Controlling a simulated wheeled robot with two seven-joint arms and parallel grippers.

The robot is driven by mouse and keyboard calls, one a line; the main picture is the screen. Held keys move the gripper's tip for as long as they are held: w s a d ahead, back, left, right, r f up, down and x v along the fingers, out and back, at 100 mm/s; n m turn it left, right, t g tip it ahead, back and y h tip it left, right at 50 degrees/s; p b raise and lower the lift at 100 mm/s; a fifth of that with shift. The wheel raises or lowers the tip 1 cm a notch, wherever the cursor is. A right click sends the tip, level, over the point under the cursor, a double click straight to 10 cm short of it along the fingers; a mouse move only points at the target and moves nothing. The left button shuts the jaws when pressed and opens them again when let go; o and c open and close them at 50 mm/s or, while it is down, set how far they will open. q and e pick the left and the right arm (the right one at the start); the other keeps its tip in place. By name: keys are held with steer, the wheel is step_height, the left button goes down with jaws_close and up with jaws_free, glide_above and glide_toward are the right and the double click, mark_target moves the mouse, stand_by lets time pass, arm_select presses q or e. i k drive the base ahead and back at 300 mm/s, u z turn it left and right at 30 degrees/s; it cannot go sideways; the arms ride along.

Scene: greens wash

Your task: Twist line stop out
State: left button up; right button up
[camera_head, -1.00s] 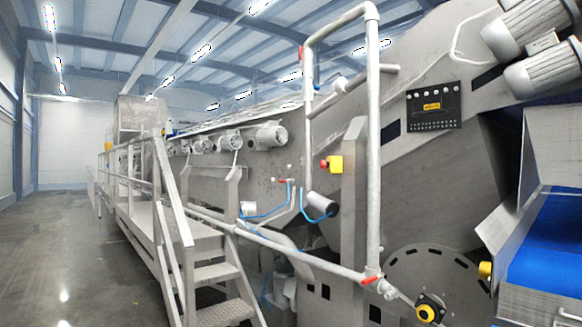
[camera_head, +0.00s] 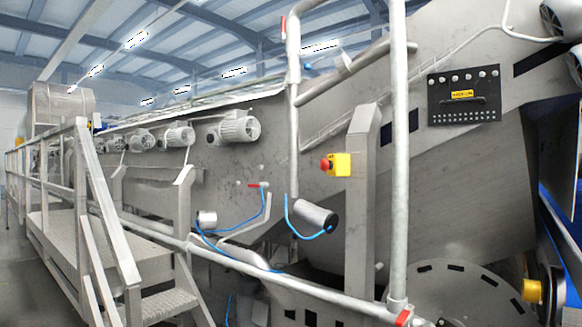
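A stop button with a red head on a yellow box (camera_head: 341,165) is fixed to the side of a grey upright post, right of the picture's middle. Its red head (camera_head: 325,165) points to the left. Whether the head is pushed in or out is too small to tell. Another yellow box (camera_head: 532,291) sits at the lower right by the round slotted plate; no red head shows on it. Neither of my grippers is in view.
A pale pipe rail (camera_head: 399,150) stands upright in front of the machine, with a low rail running left from its foot. Metal steps (camera_head: 160,305) and a walkway are at the left. A black control panel (camera_head: 464,95) is at the upper right.

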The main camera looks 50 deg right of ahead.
mark_target(326, 162)
steer(key=z, duration=0.7)
steer(key=i, duration=1)
steer(key=z, duration=1)
